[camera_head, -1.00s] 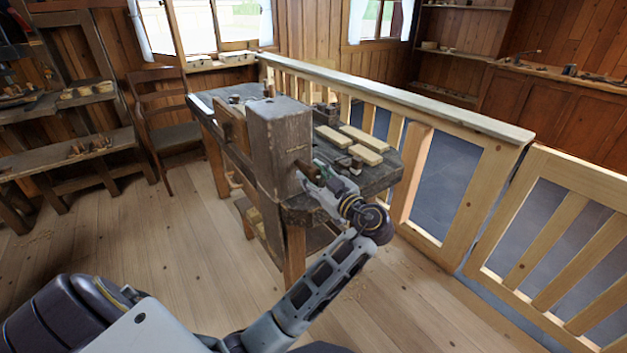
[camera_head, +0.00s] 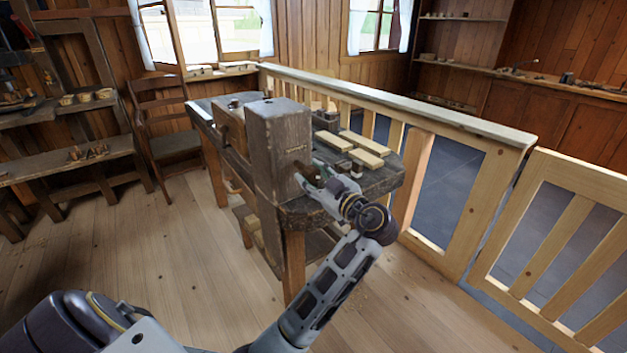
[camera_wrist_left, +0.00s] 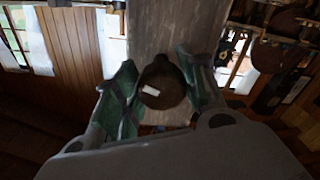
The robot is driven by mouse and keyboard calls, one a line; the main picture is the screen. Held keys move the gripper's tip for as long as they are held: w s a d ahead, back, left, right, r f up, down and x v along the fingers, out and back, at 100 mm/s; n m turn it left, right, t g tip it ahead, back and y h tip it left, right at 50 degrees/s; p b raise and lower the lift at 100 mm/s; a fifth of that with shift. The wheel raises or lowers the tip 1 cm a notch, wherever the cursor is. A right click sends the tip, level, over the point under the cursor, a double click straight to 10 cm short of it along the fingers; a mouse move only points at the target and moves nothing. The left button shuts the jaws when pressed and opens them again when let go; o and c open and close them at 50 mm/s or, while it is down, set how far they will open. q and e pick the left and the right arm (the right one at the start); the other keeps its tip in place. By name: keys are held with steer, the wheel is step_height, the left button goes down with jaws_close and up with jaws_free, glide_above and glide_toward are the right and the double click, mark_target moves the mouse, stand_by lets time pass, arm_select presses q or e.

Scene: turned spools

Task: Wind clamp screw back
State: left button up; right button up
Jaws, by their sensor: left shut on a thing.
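The clamp screw (camera_wrist_left: 163,88) shows in the left wrist view as a dark round end with a small white mark. It sits between the two green-padded fingers of my left gripper (camera_wrist_left: 160,92), which is shut on it. Behind it stands a tall grey wooden block (camera_wrist_left: 175,28). In the head view this weathered block (camera_head: 280,150) stands upright at the near end of the workbench (camera_head: 375,182). My left gripper (camera_head: 308,178) reaches the block's right side there, and the screw is mostly hidden by the fingers. My right gripper is not in view.
Several pale wood blanks (camera_head: 357,142) lie on the bench top behind the gripper. A wooden railing (camera_head: 440,112) runs close behind the bench. A chair (camera_head: 165,105) and a rack (camera_head: 70,165) stand to the left. The floor (camera_head: 170,260) in front is open.

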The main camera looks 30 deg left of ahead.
mark_target(313, 167)
arm_select(q)
steer(key=shift+r, duration=0.15)
stand_by(0.4)
steer(key=o, duration=1)
steer(key=shift+o, duration=0.2)
steer(key=shift+r, duration=4.9)
